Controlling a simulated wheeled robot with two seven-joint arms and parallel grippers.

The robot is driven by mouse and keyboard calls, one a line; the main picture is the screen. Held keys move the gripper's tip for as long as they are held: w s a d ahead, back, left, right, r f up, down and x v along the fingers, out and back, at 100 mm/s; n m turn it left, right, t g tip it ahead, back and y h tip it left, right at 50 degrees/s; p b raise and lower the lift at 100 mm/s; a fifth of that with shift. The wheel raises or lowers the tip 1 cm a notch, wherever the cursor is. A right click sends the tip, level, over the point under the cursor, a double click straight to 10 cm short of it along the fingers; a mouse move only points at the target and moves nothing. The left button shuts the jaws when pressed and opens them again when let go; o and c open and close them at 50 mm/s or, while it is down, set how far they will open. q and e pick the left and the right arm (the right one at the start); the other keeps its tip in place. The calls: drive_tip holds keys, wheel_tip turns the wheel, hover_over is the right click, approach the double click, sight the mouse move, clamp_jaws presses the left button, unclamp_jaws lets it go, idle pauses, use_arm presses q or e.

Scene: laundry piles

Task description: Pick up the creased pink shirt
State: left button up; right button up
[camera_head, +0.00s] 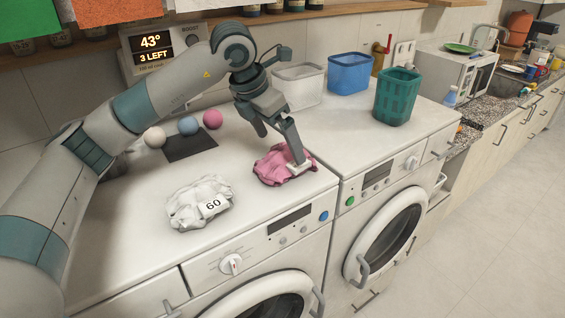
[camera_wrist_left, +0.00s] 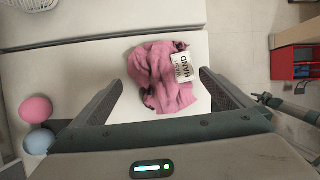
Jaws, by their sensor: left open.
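The creased pink shirt (camera_head: 272,166) lies crumpled on top of the left washing machine, near its right edge. In the left wrist view the pink shirt (camera_wrist_left: 158,75) lies between and beyond my fingertips, with a white tag (camera_wrist_left: 182,68) reading "HAND" at its upper right. My left gripper (camera_head: 279,150) is open above the shirt, one finger at the shirt's right part near the tag, the other over its far left side. It also shows in the left wrist view (camera_wrist_left: 160,85), fingers spread wide. From these views I cannot tell whether a finger touches the cloth.
A crumpled white cloth tagged "60" (camera_head: 186,208) lies left of the shirt. White (camera_head: 300,86), blue (camera_head: 350,73) and green (camera_head: 397,96) baskets stand behind. The right machine's front top is clear.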

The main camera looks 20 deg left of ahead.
sight(280, 150)
use_arm(q)
drive_tip(key=shift+d+f+p, duration=0.2)
drive_tip(key=shift+f+p, duration=0.4)
drive_tip(key=shift+p, duration=0.1)
drive_tip(key=p+x, duration=0.1)
drive_tip(key=x, duration=0.1)
drive_tip(key=shift+s+f+p, duration=0.1)
drive_tip(key=shift+f+p, duration=0.3)
drive_tip(key=shift+d+f, duration=0.15)
drive_tip(key=shift+f, duration=0.35)
drive_tip(key=c, duration=1)
drive_tip(key=shift+c, duration=0.2)
drive_tip(key=shift+r, duration=0.2)
